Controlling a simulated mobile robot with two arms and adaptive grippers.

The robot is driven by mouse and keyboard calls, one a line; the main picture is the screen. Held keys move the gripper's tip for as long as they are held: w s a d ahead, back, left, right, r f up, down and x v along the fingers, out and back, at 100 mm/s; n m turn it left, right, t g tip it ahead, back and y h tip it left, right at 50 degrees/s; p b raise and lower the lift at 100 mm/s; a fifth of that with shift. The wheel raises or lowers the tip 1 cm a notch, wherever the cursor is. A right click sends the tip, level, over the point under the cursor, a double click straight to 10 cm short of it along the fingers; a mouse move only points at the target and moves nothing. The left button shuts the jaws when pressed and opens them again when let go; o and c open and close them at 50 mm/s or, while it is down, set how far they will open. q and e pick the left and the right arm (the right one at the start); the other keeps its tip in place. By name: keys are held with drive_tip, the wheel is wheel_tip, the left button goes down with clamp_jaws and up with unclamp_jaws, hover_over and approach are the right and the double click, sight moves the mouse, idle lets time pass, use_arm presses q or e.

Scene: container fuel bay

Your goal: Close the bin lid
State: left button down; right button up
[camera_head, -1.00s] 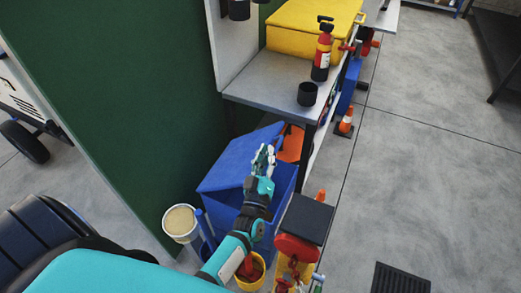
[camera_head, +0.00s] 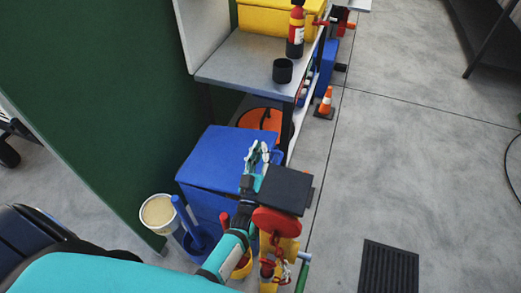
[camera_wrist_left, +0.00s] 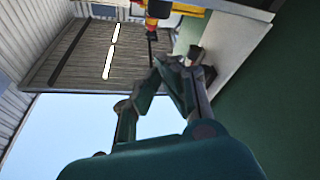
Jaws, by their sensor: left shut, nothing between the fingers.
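The blue bin (camera_head: 208,206) stands on the floor beside the green wall, below the end of the grey shelf. Its blue lid (camera_head: 217,158) lies about flat over the top and looks closed, though my arm and gripper hide its right side. My left gripper (camera_head: 257,149) is over the right part of the lid. Its fingers are shut with nothing between them. Whether they touch the lid I cannot tell. In the left wrist view the shut fingers (camera_wrist_left: 167,64) point toward the ceiling and shelf, and the bin does not show. My right gripper is not in view.
A cream-filled bucket (camera_head: 158,212) and a blue container (camera_head: 197,240) stand in front of the bin. A dark square plate (camera_head: 286,189) and a red round part (camera_head: 277,222) are close right of my gripper. The floor further right is mostly open.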

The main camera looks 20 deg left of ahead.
use_arm(q)
drive_tip(key=v, duration=1.2)
